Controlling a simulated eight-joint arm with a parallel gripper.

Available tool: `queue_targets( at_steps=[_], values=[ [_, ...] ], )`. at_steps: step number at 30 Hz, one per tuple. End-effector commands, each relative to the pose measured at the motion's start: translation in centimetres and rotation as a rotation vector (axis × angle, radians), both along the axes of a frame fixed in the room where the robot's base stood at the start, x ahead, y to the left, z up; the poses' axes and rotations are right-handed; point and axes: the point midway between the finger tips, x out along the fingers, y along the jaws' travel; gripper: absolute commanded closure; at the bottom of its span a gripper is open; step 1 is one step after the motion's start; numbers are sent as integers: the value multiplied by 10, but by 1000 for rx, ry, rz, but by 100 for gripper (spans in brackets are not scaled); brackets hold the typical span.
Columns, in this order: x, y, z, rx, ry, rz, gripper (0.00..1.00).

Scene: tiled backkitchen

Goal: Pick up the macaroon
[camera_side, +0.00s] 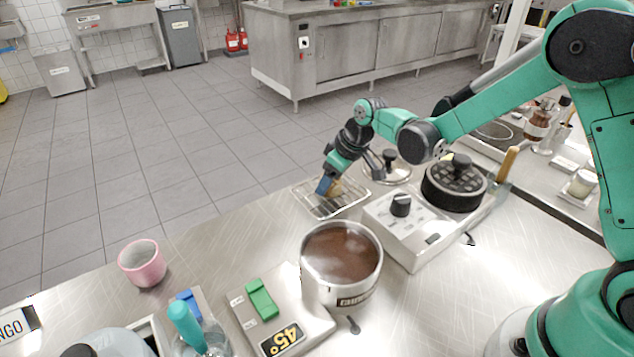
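A small tan round thing, which looks like the macaroon (337,188), is at the wire rack (310,203) near the table's far edge. My gripper (328,190) points down at the rack, and its blue finger is right beside the macaroon, partly covering it. Only one finger shows clearly. I cannot tell whether the fingers press on the macaroon or whether it rests on the rack.
A steel pot of brown liquid (341,254) stands in front of the rack. A control unit with a black-lidded pot (454,186) is to the right, a lid (390,168) behind it. A pink cup (142,263) and scale-like device (281,318) stand left.

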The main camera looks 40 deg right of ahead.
Motion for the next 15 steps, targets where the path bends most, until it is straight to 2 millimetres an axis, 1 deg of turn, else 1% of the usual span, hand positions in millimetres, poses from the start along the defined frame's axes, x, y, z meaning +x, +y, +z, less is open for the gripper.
queue_targets(
  at_steps=[10,14,15],
  values=[
    [0,0,3,0,0,0,94],
    [0,0,12,0,0,0,94],
    [0,0,17,0,0,0,94]
  ],
)
